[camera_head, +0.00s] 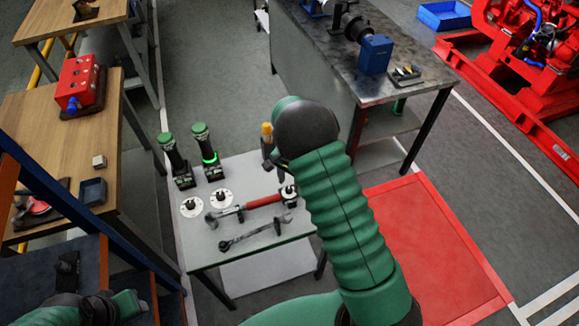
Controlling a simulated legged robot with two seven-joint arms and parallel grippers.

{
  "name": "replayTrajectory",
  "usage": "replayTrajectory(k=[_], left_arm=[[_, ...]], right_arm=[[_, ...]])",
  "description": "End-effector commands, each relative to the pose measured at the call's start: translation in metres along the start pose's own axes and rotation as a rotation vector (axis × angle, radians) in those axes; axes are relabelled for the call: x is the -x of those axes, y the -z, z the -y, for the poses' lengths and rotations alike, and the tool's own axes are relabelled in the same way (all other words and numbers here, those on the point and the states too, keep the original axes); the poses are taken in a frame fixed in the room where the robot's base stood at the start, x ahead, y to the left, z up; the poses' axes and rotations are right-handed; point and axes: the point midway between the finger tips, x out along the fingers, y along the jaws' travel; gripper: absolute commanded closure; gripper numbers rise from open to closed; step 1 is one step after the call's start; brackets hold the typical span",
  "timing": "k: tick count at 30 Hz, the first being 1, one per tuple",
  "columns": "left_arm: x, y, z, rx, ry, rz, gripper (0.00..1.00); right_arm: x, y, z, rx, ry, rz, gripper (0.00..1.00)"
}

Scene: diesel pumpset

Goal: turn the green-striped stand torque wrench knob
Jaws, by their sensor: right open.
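Two black-and-green upright tools stand on the small grey table (305,222); the left one (172,158) is plain and the right one (207,150) has a lit green ring near its base. White round dials with black knobs, the left dial (192,206) and the right dial (221,198), lie in front of them. A red-handled wrench (258,203) lies behind a grey wrench (255,232). I cannot tell which knob carries the green stripe. My right gripper (283,164) is open, mostly hidden behind my dark wrist, right of the upright tools.
A yellow-topped tool (267,134) stands beside my right wrist. A wooden bench with a red box (80,86) is at left. A dark metal bench (330,62) with a blue block (375,55) is behind. A red floor mat (455,240) lies at right.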

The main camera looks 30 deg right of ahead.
Motion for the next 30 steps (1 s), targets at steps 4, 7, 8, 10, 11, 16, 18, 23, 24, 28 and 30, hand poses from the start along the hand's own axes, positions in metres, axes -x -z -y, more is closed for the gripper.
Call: replayTrajectory(k=[4,7,8,10,11,16,18,23,24,28,30], left_arm=[[-0.004,-0.001,0.000,0.000,0.000,0.000,0.64],[-0.005,-0.001,0.000,0.000,0.000,0.000,0.64],[-0.006,-0.001,0.000,0.000,0.000,0.000,0.64],[-0.006,-0.002,0.000,0.000,0.000,0.000,0.64],[-0.006,-0.002,0.000,0.000,0.000,0.000,0.64],[-0.007,-0.002,0.000,0.000,0.000,0.000,0.64],[-0.007,-0.002,0.000,0.000,0.000,0.000,0.64],[-0.007,-0.002,0.000,0.000,0.000,0.000,0.64],[-0.007,-0.002,0.000,0.000,0.000,0.000,0.64],[-0.007,-0.002,0.000,0.000,0.000,0.000,0.64],[-0.007,-0.002,0.000,0.000,0.000,0.000,0.64]], right_arm=[[0.043,0.001,0.002,0.001,0.006,-0.004,0.55],[0.073,0.001,0.002,0.000,0.006,-0.003,0.55],[0.082,0.001,0.002,0.001,0.005,-0.003,0.55],[0.101,0.001,0.002,0.001,0.005,-0.002,0.55],[0.108,0.001,0.002,0.001,0.004,-0.003,0.55],[0.136,0.001,0.002,0.000,0.001,-0.001,0.55],[0.141,0.001,0.001,0.000,0.000,-0.001,0.55],[0.143,0.001,0.001,0.000,-0.002,0.000,0.55],[0.143,0.001,0.001,0.000,-0.002,0.000,0.55],[0.143,0.001,0.001,0.000,-0.001,0.000,0.55],[0.143,0.001,0.001,0.000,-0.001,0.000,0.55]])
